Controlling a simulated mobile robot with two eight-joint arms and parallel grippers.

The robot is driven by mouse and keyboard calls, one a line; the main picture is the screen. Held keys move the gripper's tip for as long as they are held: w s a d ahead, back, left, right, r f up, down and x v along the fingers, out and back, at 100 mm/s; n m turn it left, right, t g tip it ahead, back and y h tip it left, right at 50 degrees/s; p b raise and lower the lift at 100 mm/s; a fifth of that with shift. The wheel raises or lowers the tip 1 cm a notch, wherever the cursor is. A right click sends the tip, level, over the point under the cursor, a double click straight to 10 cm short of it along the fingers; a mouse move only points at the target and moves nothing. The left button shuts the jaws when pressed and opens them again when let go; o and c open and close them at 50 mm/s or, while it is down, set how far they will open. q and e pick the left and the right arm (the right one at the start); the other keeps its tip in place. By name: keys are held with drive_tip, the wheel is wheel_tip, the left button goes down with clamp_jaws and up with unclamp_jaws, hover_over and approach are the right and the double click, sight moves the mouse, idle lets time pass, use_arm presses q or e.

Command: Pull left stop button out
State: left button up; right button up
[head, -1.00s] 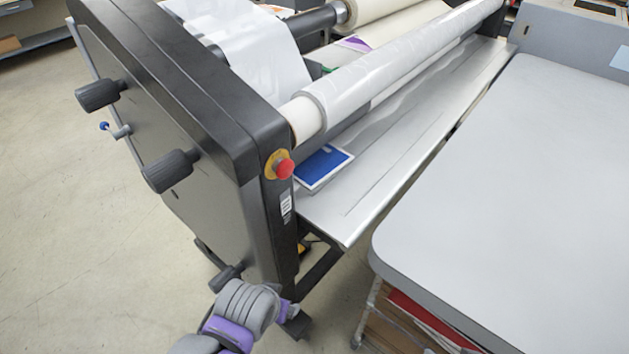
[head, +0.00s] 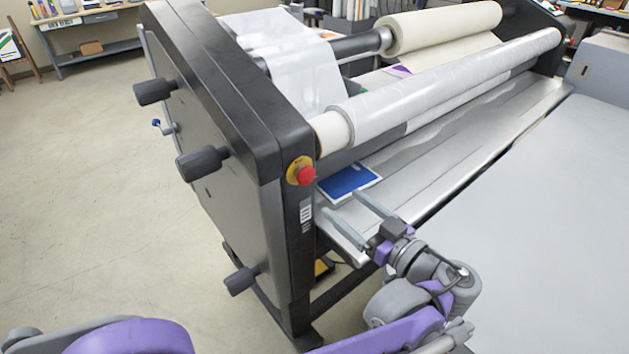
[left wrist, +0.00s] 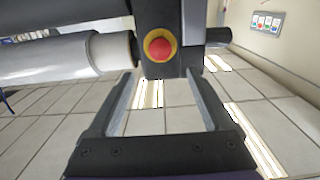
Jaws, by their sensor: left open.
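The left stop button (head: 305,175) is a red mushroom knob on a yellow collar, on the front end of the laminator's black side panel (head: 270,130). In the left wrist view the red knob (left wrist: 161,48) sits centred just beyond the fingertips. My left gripper (head: 344,207) is open and empty, its two grey fingers pointing toward the machine, a little right of and below the button in the head view. The fingers (left wrist: 160,75) are spread wide in the wrist view and do not touch the knob. My right gripper is not in view.
A white film roll (head: 440,90) and a metal tray (head: 440,165) lie right of the button. A blue card (head: 349,182) rests on the tray near the fingers. A grey table (head: 560,210) stands at the right. The floor at the left is clear.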

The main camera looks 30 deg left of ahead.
sight(309, 176)
use_arm(q)
drive_tip(key=x, duration=1.1)
drive_tip(key=shift+r+p, duration=0.1)
drive_tip(key=shift+p, duration=0.3)
clamp_jaws()
